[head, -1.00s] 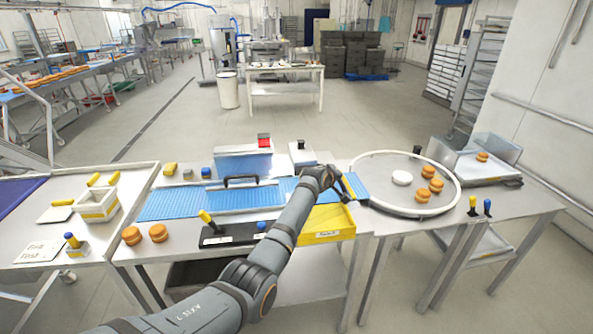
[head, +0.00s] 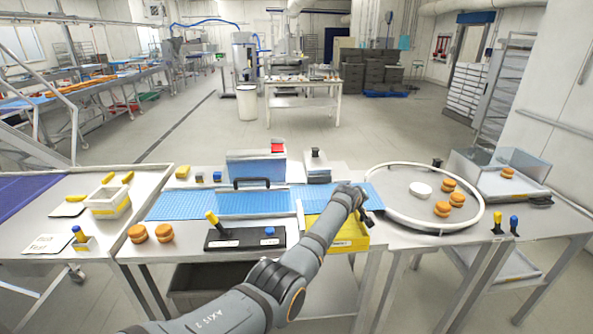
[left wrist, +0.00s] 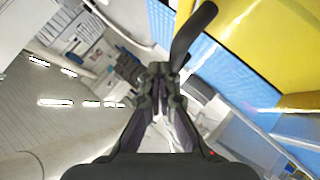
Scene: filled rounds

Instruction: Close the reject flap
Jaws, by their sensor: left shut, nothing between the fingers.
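The yellow reject bin (head: 352,243) stands at the front edge of the table, below the right part of the blue belt (head: 255,203). My left gripper (head: 364,208) is shut and empty over the bin's back right side, by the belt's right end. In the left wrist view my closed fingers (left wrist: 158,78) are beside a curved black bar (left wrist: 196,32); I cannot tell whether they touch. The yellow bin (left wrist: 270,40) and blue belt (left wrist: 222,70) show behind it. My arm hides part of the bin, and the flap's position cannot be made out. My right gripper is not in view.
A round table (head: 397,212) with a white rim holds several orange rounds and a white one, close to the right of my gripper. A black control panel (head: 243,238) with a yellow lever and a blue button lies left of my arm.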

